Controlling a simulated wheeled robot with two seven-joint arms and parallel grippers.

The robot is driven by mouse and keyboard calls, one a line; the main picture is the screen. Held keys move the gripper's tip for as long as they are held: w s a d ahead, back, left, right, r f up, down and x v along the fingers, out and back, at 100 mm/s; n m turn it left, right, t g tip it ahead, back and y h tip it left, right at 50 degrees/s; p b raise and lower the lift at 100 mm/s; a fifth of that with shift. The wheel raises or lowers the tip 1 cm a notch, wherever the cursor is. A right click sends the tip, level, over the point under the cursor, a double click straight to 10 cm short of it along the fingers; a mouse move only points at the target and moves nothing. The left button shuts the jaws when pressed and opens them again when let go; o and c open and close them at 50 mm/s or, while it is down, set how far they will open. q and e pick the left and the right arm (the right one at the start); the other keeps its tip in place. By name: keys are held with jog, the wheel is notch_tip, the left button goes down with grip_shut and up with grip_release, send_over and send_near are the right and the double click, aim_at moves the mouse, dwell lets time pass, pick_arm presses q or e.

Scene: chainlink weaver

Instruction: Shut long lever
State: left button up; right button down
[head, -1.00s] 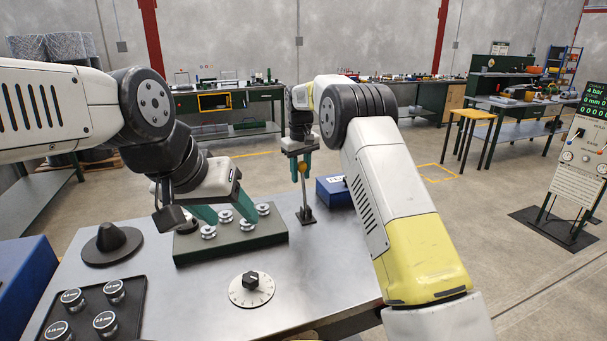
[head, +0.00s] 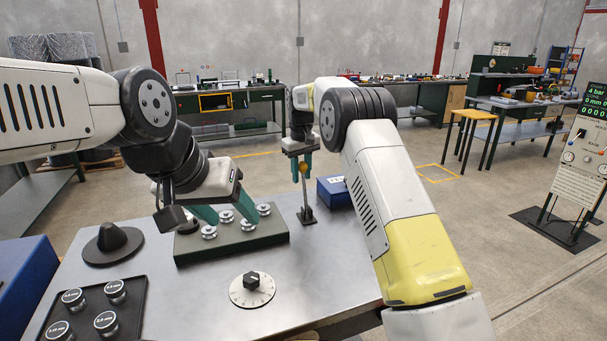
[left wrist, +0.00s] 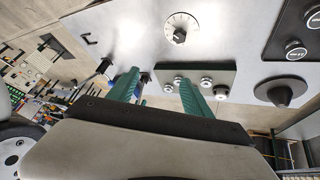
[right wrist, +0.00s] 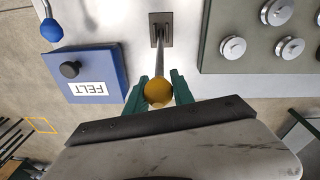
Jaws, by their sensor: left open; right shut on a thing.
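A lever with a yellow ball knob (head: 303,168) and a thin metal rod stands nearly upright on a small dark base (head: 307,216) near the far edge of the table. My right gripper (head: 302,172) is shut on the yellow knob from above. In the right wrist view the knob (right wrist: 158,92) sits between the two green fingers, with the rod (right wrist: 160,55) running down to its base plate. My left gripper (head: 228,214) is open and empty over the dark green block (head: 230,248) with several silver spools. A second lever with a blue knob (right wrist: 51,30) shows in the right wrist view.
A blue box marked FELT (right wrist: 88,72) stands beside the lever. A dial (head: 252,289), a black cone (head: 112,241) and a black tray (head: 133,317) of round weights are on the metal table. The table is bare between the dial and the lever base.

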dwell(0.3)
